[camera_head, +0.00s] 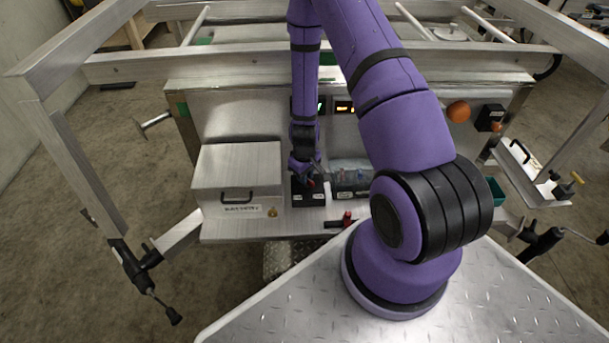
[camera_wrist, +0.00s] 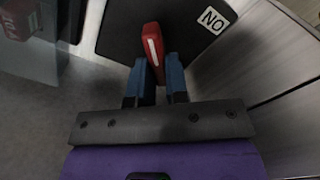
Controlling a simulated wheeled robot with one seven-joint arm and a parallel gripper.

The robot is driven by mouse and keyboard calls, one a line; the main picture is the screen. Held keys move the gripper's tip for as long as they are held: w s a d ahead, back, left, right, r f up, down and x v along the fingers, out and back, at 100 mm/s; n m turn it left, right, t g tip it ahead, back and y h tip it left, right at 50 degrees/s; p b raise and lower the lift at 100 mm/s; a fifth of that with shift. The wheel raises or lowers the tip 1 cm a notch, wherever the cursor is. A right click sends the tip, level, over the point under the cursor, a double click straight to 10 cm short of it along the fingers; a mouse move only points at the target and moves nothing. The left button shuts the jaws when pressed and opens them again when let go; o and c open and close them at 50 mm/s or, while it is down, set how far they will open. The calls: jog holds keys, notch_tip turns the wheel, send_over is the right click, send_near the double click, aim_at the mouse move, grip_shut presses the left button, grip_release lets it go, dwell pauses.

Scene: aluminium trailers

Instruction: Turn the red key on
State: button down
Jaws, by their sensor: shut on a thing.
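The red key (camera_wrist: 153,45) stands on a black box in the wrist view, with a white "NO" label (camera_wrist: 212,19) to its right. My gripper (camera_wrist: 160,68) has its two blue fingers on either side of the key's near end, shut on it. In the head view my gripper (camera_head: 306,178) is small and reaches down to the black box (camera_head: 307,197) on the trailer shelf. The key is hard to make out there, as my gripper largely covers it.
A metal box (camera_head: 238,175) with a black handle stands left of the black box. A red and black item (camera_head: 341,220) lies at the shelf's front edge. Metal frame bars (camera_head: 310,62) cross above.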

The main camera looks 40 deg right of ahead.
jog(key=m, duration=0.6)
jog(key=shift+d+m, duration=0.3)
jog(key=m, duration=0.6)
jog(key=shift+s+d, duration=0.2)
jog(key=c, duration=1.1)
grip_release()
jog(key=shift+r, duration=0.15)
notch_tip(320, 180, up, 11)
jog(key=shift+f, duration=0.2)
